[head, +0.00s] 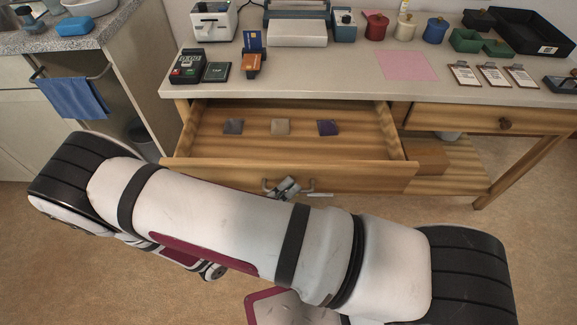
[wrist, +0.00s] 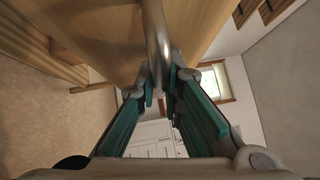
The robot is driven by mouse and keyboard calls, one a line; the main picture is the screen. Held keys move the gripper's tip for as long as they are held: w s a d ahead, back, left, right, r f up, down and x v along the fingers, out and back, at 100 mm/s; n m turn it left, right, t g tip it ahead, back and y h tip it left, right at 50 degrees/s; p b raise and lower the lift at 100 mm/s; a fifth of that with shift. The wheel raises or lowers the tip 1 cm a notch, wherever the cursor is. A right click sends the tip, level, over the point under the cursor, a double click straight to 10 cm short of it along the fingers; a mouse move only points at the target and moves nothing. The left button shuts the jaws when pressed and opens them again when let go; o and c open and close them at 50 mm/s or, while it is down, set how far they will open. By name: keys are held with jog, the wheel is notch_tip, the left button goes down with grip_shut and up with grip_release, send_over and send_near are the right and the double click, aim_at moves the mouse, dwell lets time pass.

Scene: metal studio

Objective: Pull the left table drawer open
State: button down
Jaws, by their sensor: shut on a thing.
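The left table drawer (head: 375,176) is pulled well out from under the table top in the head view. Several small flat squares lie inside it, one of them a dark purple square (head: 327,127). My gripper (head: 289,186) is at the front of the drawer, at its bar handle (head: 318,194). In the wrist view the metal handle (wrist: 157,35) runs down between the fingertips of my gripper (wrist: 166,82), which are shut on it. The wooden drawer front (wrist: 100,35) is close beside the fingers. My arm hides the floor below the drawer in the head view.
The right drawer (head: 470,121) is shut, with a round knob. A counter with a blue towel (head: 72,97) stands at the left.

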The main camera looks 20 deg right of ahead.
jog(key=shift+s+a+f, duration=0.1)
jog(key=shift+s+a, duration=0.25)
jog(key=shift+s, duration=0.55)
jog(key=shift+s+a, duration=0.3)
jog(key=shift+s, duration=0.55)
jog(key=c, duration=1.7)
grip_release()
jog(key=v, duration=1.2)
jog(key=shift+w, duration=0.1)
